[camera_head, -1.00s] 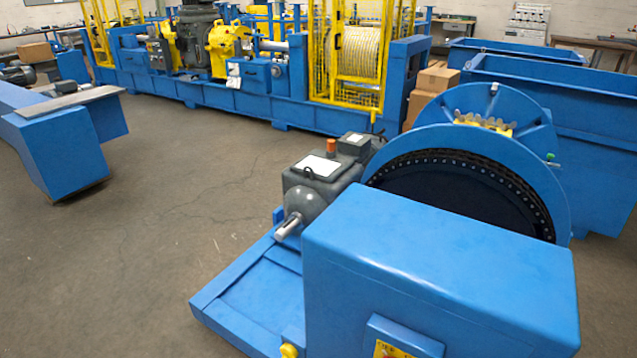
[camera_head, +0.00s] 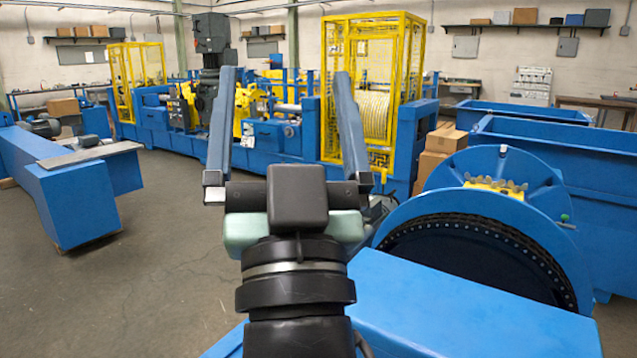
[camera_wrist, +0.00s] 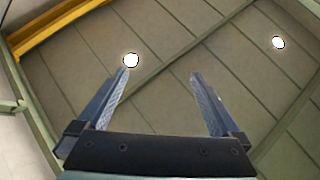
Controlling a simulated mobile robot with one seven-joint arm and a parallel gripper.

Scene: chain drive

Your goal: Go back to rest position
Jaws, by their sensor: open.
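My gripper (camera_head: 285,90) stands upright in the middle of the head view, its two blue-grey fingers spread wide apart with nothing between them. In the wrist view my gripper (camera_wrist: 160,82) also shows open and empty, pointing up at the ceiling (camera_wrist: 165,35). The chain drive's large blue wheel (camera_head: 545,215), with a dark chain around its rim, is at the right, apart from the gripper. Its blue housing (camera_head: 470,315) is at the lower right, partly behind my arm. The grey motor is mostly hidden behind my gripper and wrist.
A long blue machine with a yellow cage (camera_head: 405,60) stands at the back. A blue beam (camera_head: 75,200) is at the left. Blue bins (camera_head: 540,135) and cardboard boxes (camera_head: 440,145) are at the right back. Open floor (camera_head: 160,270) lies at the left front.

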